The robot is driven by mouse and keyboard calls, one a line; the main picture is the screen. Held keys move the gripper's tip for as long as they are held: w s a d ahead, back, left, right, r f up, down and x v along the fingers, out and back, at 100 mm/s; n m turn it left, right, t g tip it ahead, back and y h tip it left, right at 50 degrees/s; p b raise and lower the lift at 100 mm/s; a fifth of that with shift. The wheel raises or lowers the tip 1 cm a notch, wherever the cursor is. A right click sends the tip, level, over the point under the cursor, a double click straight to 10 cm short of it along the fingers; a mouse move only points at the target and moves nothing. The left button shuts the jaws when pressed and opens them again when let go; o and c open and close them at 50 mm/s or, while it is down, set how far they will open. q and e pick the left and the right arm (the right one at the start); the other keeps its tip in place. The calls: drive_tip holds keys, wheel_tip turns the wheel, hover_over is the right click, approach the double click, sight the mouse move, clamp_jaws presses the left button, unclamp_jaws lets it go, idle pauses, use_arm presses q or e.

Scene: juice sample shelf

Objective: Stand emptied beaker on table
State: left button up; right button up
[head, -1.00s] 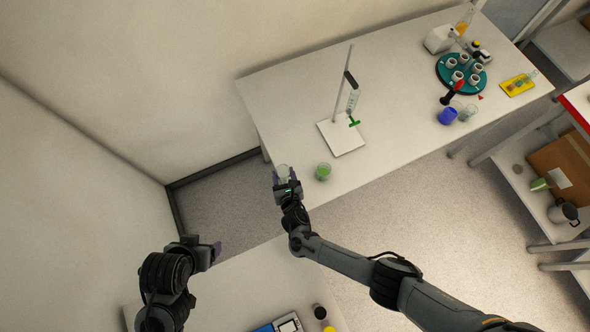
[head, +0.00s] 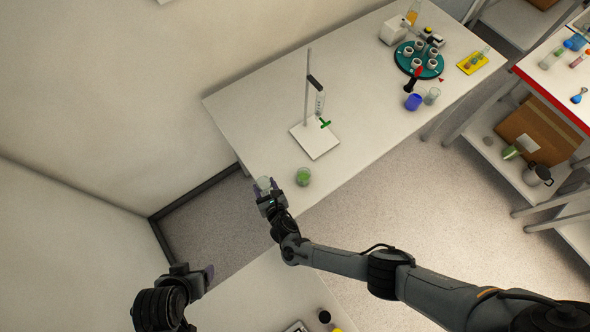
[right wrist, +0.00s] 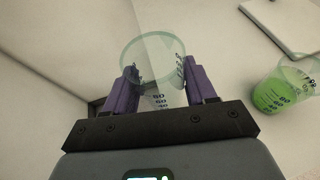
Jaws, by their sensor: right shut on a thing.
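A clear beaker (head: 264,184) with dark graduation marks is held in my right gripper (head: 268,193) by the near left end of the white table (head: 250,115). In the right wrist view the beaker (right wrist: 153,62) looks empty, with purple fingers on both sides of it. I cannot tell whether its base touches the table. A second beaker (head: 303,176) with green liquid stands on the table just right of it, also seen in the right wrist view (right wrist: 285,90). My left gripper (head: 205,274) is at the lower left, away from the table; its finger gap is unclear.
A stand with a burette (head: 316,140) is behind the green beaker. A teal round rack (head: 418,60), a blue cup (head: 413,102), a clear beaker (head: 432,96) and a yellow tray (head: 473,61) are farther right.

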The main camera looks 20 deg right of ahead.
sight(261, 181)
drive_tip(key=shift+d, duration=0.1)
drive_tip(key=shift+m+h, duration=0.6)
drive_tip(key=r, duration=0.2)
drive_tip(key=w+a+r, duration=0.1)
drive_tip(key=r, duration=0.1)
drive_tip(key=shift+w, duration=0.1)
drive_tip(key=s+d+r+m+h+b, duration=0.1)
drive_tip(key=s+d+b, duration=0.2)
drive_tip(key=d, duration=0.9)
drive_tip(key=s+d+r+m+h+b, duration=0.1)
drive_tip(key=s+d+h+b, duration=0.15)
drive_tip(key=d, duration=0.95)
drive_tip(key=s+d+r+m+h+b, duration=0.1)
drive_tip(key=s+d+b, duration=0.3)
drive_tip(key=d, duration=0.9)
drive_tip(key=shift+g+y, duration=0.25)
drive_tip(key=shift+g, duration=0.05)
drive_tip(key=w+a+f, duration=0.2)
drive_tip(key=w, duration=0.1)
drive_tip(key=w+a+f, duration=0.2)
drive_tip(key=w+f, duration=0.1)
drive_tip(key=w+a+f, duration=0.2)
drive_tip(key=w, duration=0.2)
drive_tip(key=shift+a+f+b, duration=0.1)
drive_tip(key=shift+f+b, duration=0.15)
drive_tip(key=shift+b, duration=0.1)
wheel_tip(261, 181, down, 3)
drive_tip(key=shift+r, duration=0.1)
drive_tip(key=shift+f, duration=0.55)
